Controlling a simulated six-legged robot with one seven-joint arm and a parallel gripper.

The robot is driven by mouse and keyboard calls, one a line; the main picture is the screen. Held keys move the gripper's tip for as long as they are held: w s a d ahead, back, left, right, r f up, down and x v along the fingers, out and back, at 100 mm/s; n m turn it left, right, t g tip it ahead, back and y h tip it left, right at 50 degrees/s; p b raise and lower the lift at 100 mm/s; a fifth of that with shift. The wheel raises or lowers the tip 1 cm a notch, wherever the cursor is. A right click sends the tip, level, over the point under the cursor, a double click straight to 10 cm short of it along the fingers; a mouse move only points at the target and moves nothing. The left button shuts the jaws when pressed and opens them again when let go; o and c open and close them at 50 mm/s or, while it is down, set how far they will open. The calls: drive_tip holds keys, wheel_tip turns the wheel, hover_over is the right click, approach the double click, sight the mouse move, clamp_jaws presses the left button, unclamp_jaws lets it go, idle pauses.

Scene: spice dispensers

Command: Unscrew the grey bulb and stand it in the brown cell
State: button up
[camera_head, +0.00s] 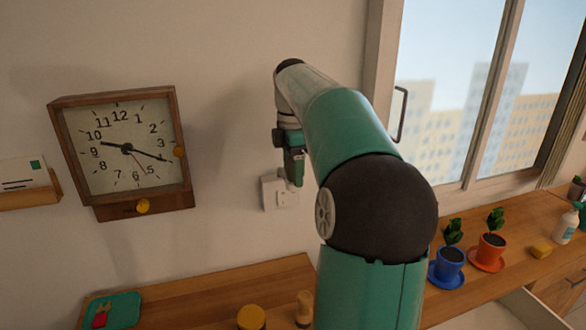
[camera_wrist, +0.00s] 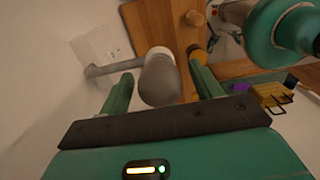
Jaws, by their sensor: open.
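The grey bulb (camera_wrist: 160,84) shows in the wrist view, hanging from a pale socket on a grey arm (camera_wrist: 112,67) that comes off the wall. My gripper (camera_wrist: 161,68) is open, with one green finger on each side of the bulb. A gap shows on both sides, wider on the right. In the head view my gripper (camera_head: 293,170) is in front of the wall, and the bulb cannot be made out there. I cannot identify the brown cell in either view.
A white wall plate (camera_head: 280,192) is behind my gripper. A wooden counter (camera_head: 200,292) runs below, with a teal tray (camera_head: 125,310) at its left. A square clock (camera_head: 123,148) hangs left. Potted plants in a blue pot (camera_head: 450,262) and an orange pot (camera_head: 490,250) stand right.

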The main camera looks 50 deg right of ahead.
drive_tip(key=shift+f, duration=0.2)
drive_tip(key=c, duration=1.1)
drive_tip(key=n, duration=0.4)
drive_tip(key=shift+n, duration=0.4)
drive_tip(key=n, duration=0.4)
drive_tip(key=shift+r, duration=0.1)
drive_tip(key=shift+n, duration=0.3)
drive_tip(key=n, duration=0.4)
drive_tip(key=shift+s+n, duration=0.1)
drive_tip(key=shift+n, duration=0.8)
